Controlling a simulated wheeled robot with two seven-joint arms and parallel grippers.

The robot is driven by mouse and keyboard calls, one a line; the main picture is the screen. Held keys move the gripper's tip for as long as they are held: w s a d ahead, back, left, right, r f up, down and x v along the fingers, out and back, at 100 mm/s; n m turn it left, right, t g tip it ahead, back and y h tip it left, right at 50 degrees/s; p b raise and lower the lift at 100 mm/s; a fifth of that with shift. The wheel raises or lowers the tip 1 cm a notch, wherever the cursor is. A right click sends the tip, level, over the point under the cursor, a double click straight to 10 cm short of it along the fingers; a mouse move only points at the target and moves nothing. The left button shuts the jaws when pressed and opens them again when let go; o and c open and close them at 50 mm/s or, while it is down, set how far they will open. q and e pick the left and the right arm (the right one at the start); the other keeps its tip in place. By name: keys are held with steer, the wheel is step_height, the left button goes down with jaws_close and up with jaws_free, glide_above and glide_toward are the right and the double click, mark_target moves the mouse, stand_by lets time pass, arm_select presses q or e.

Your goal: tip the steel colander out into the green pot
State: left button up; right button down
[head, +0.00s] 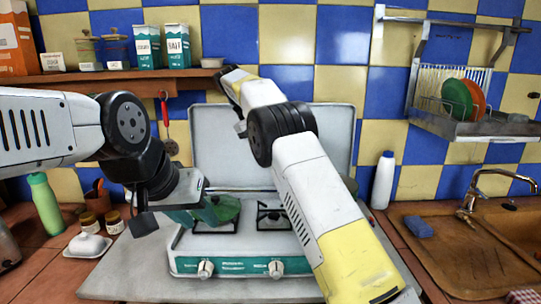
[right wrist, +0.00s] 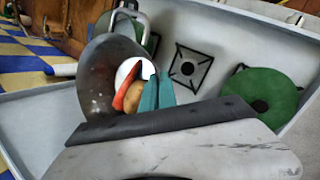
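The green pot (head: 226,209) stands on the left burner of the hob in the head view. It shows as a green round with a dark middle in the right wrist view (right wrist: 272,94). My left gripper (head: 192,214) points down close beside it; its finger gap is hidden. In the right wrist view the steel colander (right wrist: 98,84) is tilted, its inside facing the camera. It holds an orange piece, a brown piece and a white piece. The teal fingertips of my right gripper (right wrist: 157,92) are close together at its near rim. In the head view my right arm hides the colander.
The white hob (head: 235,242) has a free right burner (head: 270,217) and a raised lid (head: 215,130) behind. A shelf (head: 110,76) with jars is above left. A white bottle (head: 383,180), sink and dish rack (head: 470,128) stand right. A green bottle (head: 45,203) stands left.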

steer(key=r+y, duration=0.2)
steer(key=r+t+y, duration=0.1)
steer(key=r, duration=0.1)
steer(key=shift+s+d, duration=0.15)
steer(key=shift+d, duration=0.2)
steer(key=r+y, duration=0.1)
steer(key=d+r+t+y, duration=0.1)
steer(key=y, duration=0.1)
steer(key=shift+s+d, duration=0.3)
steer(key=d+y, duration=0.1)
steer(key=d+r+t+y, duration=0.1)
steer(key=shift+s+d+r+y, duration=0.1)
steer(key=shift+s+y, duration=0.2)
steer(key=shift+s, duration=0.1)
steer(key=d+y, duration=0.1)
steer(key=s+d+t+y, duration=0.1)
steer(key=d, duration=0.1)
steer(key=shift+r+m+y, duration=0.2)
steer(key=shift+m+y, duration=0.1)
steer(key=s+d+f+t+y, duration=0.2)
steer(key=s+d+t+y, duration=0.1)
steer(key=d+y, duration=0.5)
steer(key=shift+s+d+y, duration=0.3)
steer(key=shift+s+d, duration=0.2)
steer(key=shift+d, duration=1)
steer(key=shift+r, duration=0.1)
